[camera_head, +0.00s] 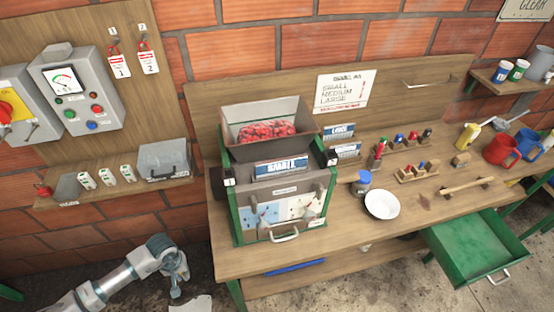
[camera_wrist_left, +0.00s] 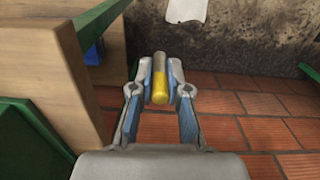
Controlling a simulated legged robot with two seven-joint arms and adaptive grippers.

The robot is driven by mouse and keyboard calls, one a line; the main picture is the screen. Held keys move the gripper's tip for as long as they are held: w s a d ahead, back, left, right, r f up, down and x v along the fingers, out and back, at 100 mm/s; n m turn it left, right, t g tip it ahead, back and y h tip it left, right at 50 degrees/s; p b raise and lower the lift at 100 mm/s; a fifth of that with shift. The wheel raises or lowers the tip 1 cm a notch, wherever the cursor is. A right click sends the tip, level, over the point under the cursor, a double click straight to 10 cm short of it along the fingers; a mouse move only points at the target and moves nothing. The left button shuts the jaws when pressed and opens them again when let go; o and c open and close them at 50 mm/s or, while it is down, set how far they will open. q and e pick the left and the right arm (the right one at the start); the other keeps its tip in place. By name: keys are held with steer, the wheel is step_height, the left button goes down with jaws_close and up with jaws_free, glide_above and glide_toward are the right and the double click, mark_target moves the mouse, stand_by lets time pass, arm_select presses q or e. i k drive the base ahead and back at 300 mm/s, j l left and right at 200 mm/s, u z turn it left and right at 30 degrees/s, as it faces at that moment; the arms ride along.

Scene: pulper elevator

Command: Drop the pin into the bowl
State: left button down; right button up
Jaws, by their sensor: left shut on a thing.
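The white bowl (camera_head: 382,206) stands on the wooden workbench, right of the green-framed machine. My left gripper (camera_head: 179,282) is low at the bottom left of the head view, left of the bench and well away from the bowl. In the left wrist view my left gripper (camera_wrist_left: 160,88) is shut on the pin (camera_wrist_left: 160,91), a short rod with a yellow part and a grey end. The pin cannot be made out in the head view. My right gripper is not in view.
The machine (camera_head: 283,191) with a hopper of red fruit stands on the bench (camera_head: 345,243) between my left gripper and the bowl. A blue-lidded jar (camera_head: 363,183) is beside the bowl. A green drawer (camera_head: 472,244) stands open at the right. Red and blue mugs are farther right.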

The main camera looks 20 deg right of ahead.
mark_target(382, 210)
steer(key=l+u, duration=0.1)
steer(key=u, duration=0.3)
steer(key=k+l+u, duration=0.1)
steer(key=u, duration=0.35)
steer(key=k+u, duration=0.15)
steer(key=u, duration=0.25)
steer(key=k+u, duration=0.1)
steer(key=u, duration=0.3)
steer(key=k+l+u, duration=0.15)
steer(key=k+u, duration=0.25)
steer(key=k+l+u, duration=0.1)
steer(key=k+u, duration=0.25)
steer(key=k+z, duration=0.3)
steer(key=k+l+z, duration=0.15)
steer(key=k+z, duration=0.15)
steer(key=z, duration=0.45)
steer(key=k+l+z, duration=0.1)
steer(key=z, duration=0.35)
steer(key=l+z, duration=0.15)
steer(key=z, duration=0.35)
steer(key=k+l+z, duration=0.1)
steer(key=z, duration=0.35)
